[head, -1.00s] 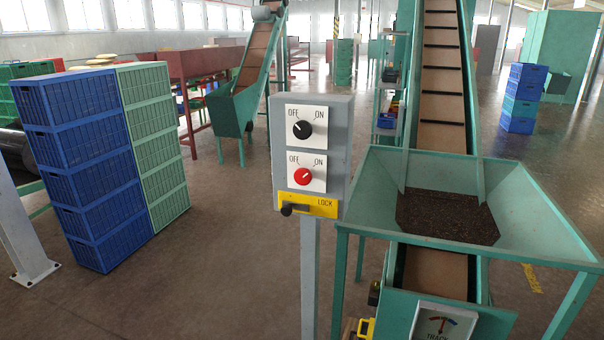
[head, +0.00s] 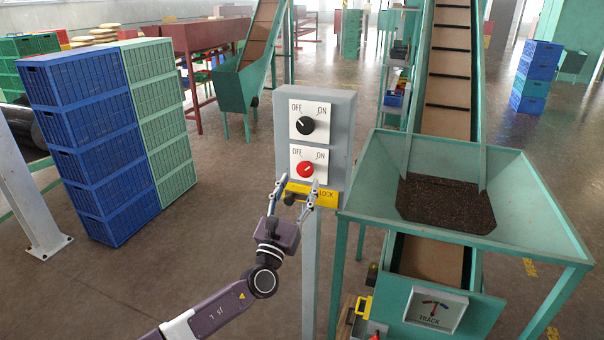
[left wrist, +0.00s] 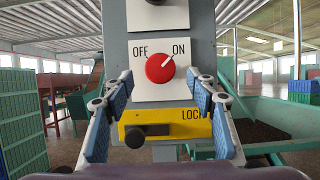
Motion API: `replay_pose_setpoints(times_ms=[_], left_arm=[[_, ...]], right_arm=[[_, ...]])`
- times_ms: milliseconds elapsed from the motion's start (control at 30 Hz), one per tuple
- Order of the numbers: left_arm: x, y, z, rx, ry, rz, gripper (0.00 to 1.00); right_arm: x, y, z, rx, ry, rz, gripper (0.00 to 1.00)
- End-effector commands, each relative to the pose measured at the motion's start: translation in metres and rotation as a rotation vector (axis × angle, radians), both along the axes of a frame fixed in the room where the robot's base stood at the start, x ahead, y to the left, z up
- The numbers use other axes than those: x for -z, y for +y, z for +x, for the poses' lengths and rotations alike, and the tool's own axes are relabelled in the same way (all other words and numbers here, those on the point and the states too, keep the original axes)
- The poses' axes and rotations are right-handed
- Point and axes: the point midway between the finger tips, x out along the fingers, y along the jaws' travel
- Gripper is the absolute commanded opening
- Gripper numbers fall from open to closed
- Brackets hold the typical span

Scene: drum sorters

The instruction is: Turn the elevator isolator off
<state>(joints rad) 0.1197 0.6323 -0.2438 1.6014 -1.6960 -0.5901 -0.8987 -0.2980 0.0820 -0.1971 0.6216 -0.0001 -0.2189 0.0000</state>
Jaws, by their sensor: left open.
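A grey control box (head: 341,140) on a post carries a black knob (head: 306,125) above a red knob (head: 306,169), each on a white plate marked OFF and ON. The red knob's white mark points up right towards ON in the left wrist view (left wrist: 160,68). Below it is a yellow LOCK plate (head: 326,194) with a black lever (left wrist: 140,135). My left gripper (head: 297,186) is open in front of the box. Its blue-padded fingers (left wrist: 160,80) flank the red knob's plate from below, with nothing held. Contact cannot be told. My right gripper is not in view.
A green hopper (head: 550,215) with dark material and an inclined conveyor (head: 447,90) stand close right of the box. Stacked blue crates (head: 95,150) and green crates (head: 160,125) stand to the left. Open floor lies between crates and box.

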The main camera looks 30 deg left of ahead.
Motion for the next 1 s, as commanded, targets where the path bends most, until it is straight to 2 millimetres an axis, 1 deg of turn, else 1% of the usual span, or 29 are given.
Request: replay_pose_setpoints(times_ms=[33,200,367,567,667,967,1000], left_arm=[[-0.007,0.002,0.008,-0.001,-0.001,0.000,0.52],[-0.011,0.006,0.024,-0.001,0.001,-0.002,0.52],[-0.012,0.007,0.029,0.000,0.001,-0.004,0.52],[-0.011,0.007,0.030,0.000,0.002,-0.004,0.52],[-0.011,0.007,0.029,0.000,0.002,-0.004,0.43],[-0.011,0.007,0.029,0.000,0.002,-0.004,0.10],[-0.011,0.007,0.029,0.000,0.002,-0.004,0.10]], right_arm=[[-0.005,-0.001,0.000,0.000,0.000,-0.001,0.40],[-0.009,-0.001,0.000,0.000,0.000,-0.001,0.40],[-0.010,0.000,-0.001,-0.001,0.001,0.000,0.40],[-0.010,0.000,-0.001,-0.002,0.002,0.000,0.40],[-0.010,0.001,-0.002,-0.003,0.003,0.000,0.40],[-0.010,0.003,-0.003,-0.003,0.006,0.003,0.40],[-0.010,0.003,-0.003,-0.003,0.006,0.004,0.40]])
